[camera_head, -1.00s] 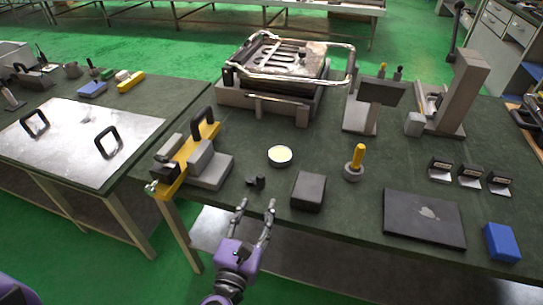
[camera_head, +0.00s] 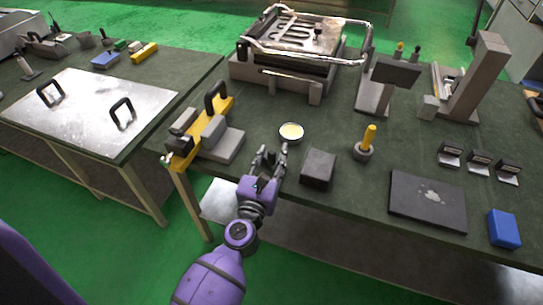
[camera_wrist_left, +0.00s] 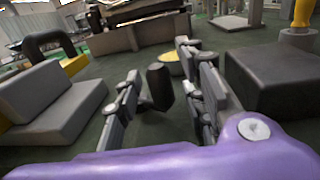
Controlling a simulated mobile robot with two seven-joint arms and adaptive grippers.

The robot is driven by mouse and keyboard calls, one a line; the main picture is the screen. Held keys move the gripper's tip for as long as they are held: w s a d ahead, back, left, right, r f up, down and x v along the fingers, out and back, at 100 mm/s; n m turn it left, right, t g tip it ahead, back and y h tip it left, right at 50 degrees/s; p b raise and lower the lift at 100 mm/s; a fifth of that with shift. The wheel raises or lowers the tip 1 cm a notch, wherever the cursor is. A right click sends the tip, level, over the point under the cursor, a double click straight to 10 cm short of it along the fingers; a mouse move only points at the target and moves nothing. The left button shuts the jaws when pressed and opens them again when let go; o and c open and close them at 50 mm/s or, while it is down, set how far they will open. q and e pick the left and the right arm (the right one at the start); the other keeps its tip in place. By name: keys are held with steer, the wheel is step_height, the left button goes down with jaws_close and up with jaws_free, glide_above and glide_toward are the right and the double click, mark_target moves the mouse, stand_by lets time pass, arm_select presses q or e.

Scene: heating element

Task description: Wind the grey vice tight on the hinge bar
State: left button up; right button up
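The grey vice (camera_head: 222,143) sits at the front left corner of the dark green workbench, its stepped grey block beside a yellow bar (camera_head: 210,122), which I take for the hinge bar. A black handle (camera_head: 215,95) stands on the bar. The vice also shows at the left in the left wrist view (camera_wrist_left: 45,105). My left gripper (camera_head: 271,152) is open over the bench's front, right of the vice and apart from it. In the left wrist view, a small black piece (camera_wrist_left: 160,86) stands between the spread fingers (camera_wrist_left: 158,88); I cannot tell whether they touch it. My right gripper is out of view.
A dark block (camera_head: 318,169) lies just right of the left gripper, and a round yellow-topped tin (camera_head: 291,132) stands just behind. A grey base with a yellow peg (camera_head: 366,143), a dark plate (camera_head: 428,200) and a blue block (camera_head: 504,229) lie farther right. A metal press (camera_head: 295,55) stands behind.

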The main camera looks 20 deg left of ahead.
arm_select(q)
jaws_close()
steer(key=shift+a+m+h, duration=0.15)
steer(key=shift+m+h, duration=0.15)
steer(key=shift+h, duration=0.2)
